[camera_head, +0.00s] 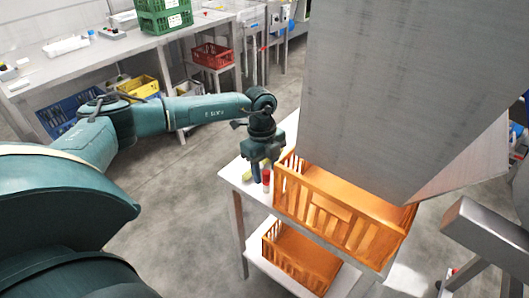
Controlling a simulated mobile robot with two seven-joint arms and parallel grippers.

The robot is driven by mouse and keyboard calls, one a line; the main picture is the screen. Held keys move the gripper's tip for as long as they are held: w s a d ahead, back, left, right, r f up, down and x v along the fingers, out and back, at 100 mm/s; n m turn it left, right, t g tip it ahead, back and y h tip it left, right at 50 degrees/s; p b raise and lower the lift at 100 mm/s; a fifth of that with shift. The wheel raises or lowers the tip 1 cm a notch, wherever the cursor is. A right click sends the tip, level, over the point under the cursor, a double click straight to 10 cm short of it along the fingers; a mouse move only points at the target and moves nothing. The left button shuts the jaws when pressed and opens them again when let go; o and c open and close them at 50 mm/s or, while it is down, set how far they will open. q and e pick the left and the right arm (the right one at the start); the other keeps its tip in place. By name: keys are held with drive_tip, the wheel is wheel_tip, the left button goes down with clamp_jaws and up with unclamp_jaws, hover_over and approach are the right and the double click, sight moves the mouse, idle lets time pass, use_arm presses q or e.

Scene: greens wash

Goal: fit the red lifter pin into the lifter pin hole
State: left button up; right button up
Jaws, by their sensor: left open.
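A small red piece (266,175), which looks like the red lifter pin, stands upright with a pale lower part on the white side table, just left of the orange crate. My left gripper (261,170) points down right above and beside it. The gripper is open; whether the pin is between its fingers I cannot tell. A yellow piece (248,174) lies just behind the fingers, partly hidden. I cannot make out the lifter pin hole. My right gripper is not in view.
A large grey metal chute (400,90) overhangs the orange crate (340,222) on the white table (233,176). Another orange crate (300,262) sits on the shelf below. A steel bench (75,68) with bins stands behind. The floor at left is clear.

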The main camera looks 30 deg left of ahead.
use_arm(q)
drive_tip(key=shift+f, duration=0.7)
drive_tip(key=shift+c, duration=0.5)
clamp_jaws()
drive_tip(key=shift+r, duration=0.25)
